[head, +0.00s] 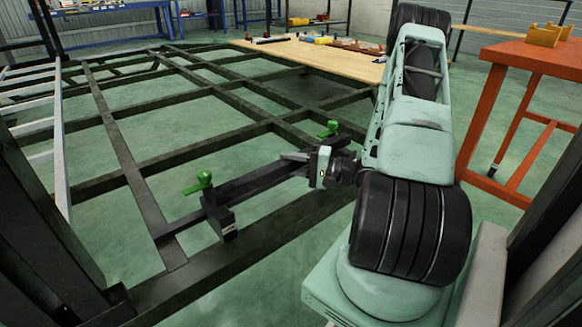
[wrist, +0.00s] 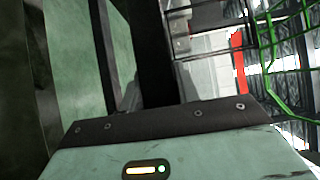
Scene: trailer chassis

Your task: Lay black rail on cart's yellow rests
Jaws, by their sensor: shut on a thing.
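The black rail (head: 255,183) runs diagonally near the front of the dark chassis frame in the head view. My gripper (head: 303,160) is shut on the rail near its right end. The yellow rests (head: 545,35) stand on top of the orange cart (head: 510,55) at the right. Whether the rail touches the chassis is hard to tell.
A green-handled clamp (head: 204,181) with a black block stands at the rail's left end. Another green clamp (head: 329,129) is just behind my gripper. Chassis beams (head: 165,103) spread over the floor. A wooden-topped bench (head: 345,62) with small parts is behind.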

